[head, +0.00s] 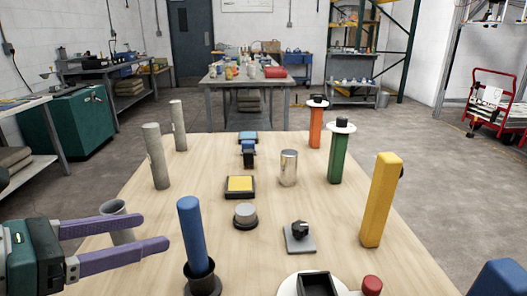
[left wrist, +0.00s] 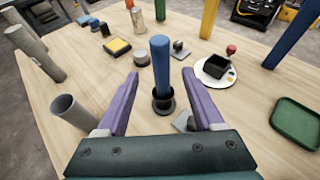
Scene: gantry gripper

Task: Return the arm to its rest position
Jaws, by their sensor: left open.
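My left gripper (head: 156,231) comes in from the left in the head view, its two purple fingers spread and nothing between them. It also shows in the left wrist view (left wrist: 160,76). A blue cylinder (head: 193,230) stands upright in a black round holder (head: 203,280), just right of the fingertips in the head view. In the left wrist view the blue cylinder (left wrist: 161,68) shows beyond the opening between the fingers, apart from them. A grey open tube (head: 118,222) is partly hidden behind the fingers. My right gripper is not in view.
The wooden table (head: 330,205) carries grey posts (head: 156,157), a yellow post (head: 380,200), a green post (head: 338,155), a metal can (head: 288,168) and a black knob (head: 299,232). A white plate with a black box (head: 314,286) sits at the front. A green tray (left wrist: 298,122) lies right.

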